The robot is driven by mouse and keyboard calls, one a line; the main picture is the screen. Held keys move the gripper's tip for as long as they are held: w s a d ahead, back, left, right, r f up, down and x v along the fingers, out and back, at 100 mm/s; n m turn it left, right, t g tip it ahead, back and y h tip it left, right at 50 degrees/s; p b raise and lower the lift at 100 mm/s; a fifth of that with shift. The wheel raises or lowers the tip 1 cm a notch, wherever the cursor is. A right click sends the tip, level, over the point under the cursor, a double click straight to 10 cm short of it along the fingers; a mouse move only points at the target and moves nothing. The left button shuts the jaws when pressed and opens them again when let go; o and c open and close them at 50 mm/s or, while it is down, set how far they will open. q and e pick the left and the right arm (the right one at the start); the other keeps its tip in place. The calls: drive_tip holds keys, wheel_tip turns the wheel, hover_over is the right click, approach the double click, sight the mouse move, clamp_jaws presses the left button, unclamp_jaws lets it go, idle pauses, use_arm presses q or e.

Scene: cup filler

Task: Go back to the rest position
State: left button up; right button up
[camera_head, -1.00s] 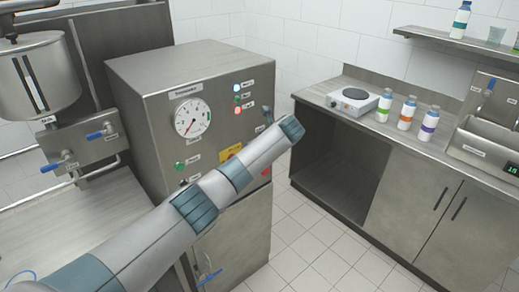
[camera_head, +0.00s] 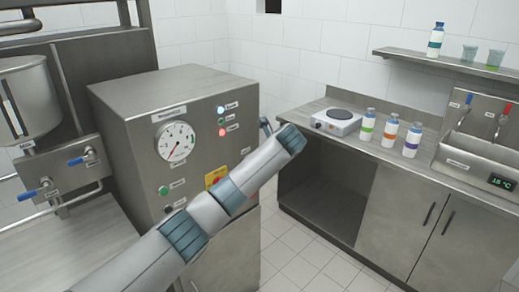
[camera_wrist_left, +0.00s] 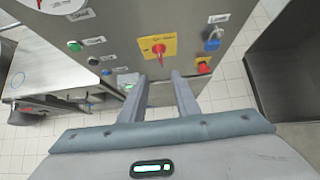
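My left arm reaches from the bottom of the head view up across the front of a steel control cabinet (camera_head: 120,105). My left gripper shows only as a small grey finger piece (camera_head: 265,127) past the wrist in the head view; the rest is hidden. In the left wrist view the two fingers of my left gripper (camera_wrist_left: 160,80) stand apart with nothing between them. They point at the cabinet front, below a red rotary switch on a yellow plate (camera_wrist_left: 158,47). I cannot tell how far they are from it. My right gripper is in neither view.
The cabinet has a gauge (camera_head: 175,142) and lit buttons. A hot plate (camera_head: 336,121) and bottles, orange-labelled (camera_head: 390,132) among them, stand on a counter at right, beside a sink unit (camera_head: 480,155). A kettle (camera_head: 28,100) and blue-handled valves are at left. Tiled floor (camera_head: 285,255) is free between.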

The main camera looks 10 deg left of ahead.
use_arm(q)
wheel_tip(320, 180, down, 17)
drive_tip(key=s+n+h+b, duration=0.1)
drive_tip(key=s+n+h, duration=0.1)
drive_tip(key=s+a+f+n+g+h+b, duration=0.1)
drive_tip(key=s+f+n, duration=0.35)
drive_tip(key=f, duration=0.85)
drive_tip(key=s+a+f+n+g+h+b, duration=0.1)
drive_tip(key=s+f, duration=0.7)
drive_tip(key=f, duration=0.4)
drive_tip(key=s+a+f+n+g+h+b, duration=0.1)
drive_tip(key=s+f+n, duration=0.1)
drive_tip(key=s+f, duration=0.8)
drive_tip(key=s+a+f+n+h+b, duration=0.2)
drive_tip(key=s+f+n, duration=0.5)
drive_tip(key=s+f, duration=1.5)
drive_tip(key=s+a+f+n, duration=0.1)
drive_tip(key=s+f+n, duration=0.1)
drive_tip(key=s, duration=0.7)
drive_tip(key=s+a+f+n+g, duration=0.1)
drive_tip(key=s+a+f+n, duration=0.1)
drive_tip(key=s, duration=0.8)
drive_tip(key=s+a+f+n, duration=0.2)
drive_tip(key=s, duration=0.7)
drive_tip(key=shift+s+f+n+b, duration=0.35)
drive_tip(key=shift+f+b, duration=0.05)
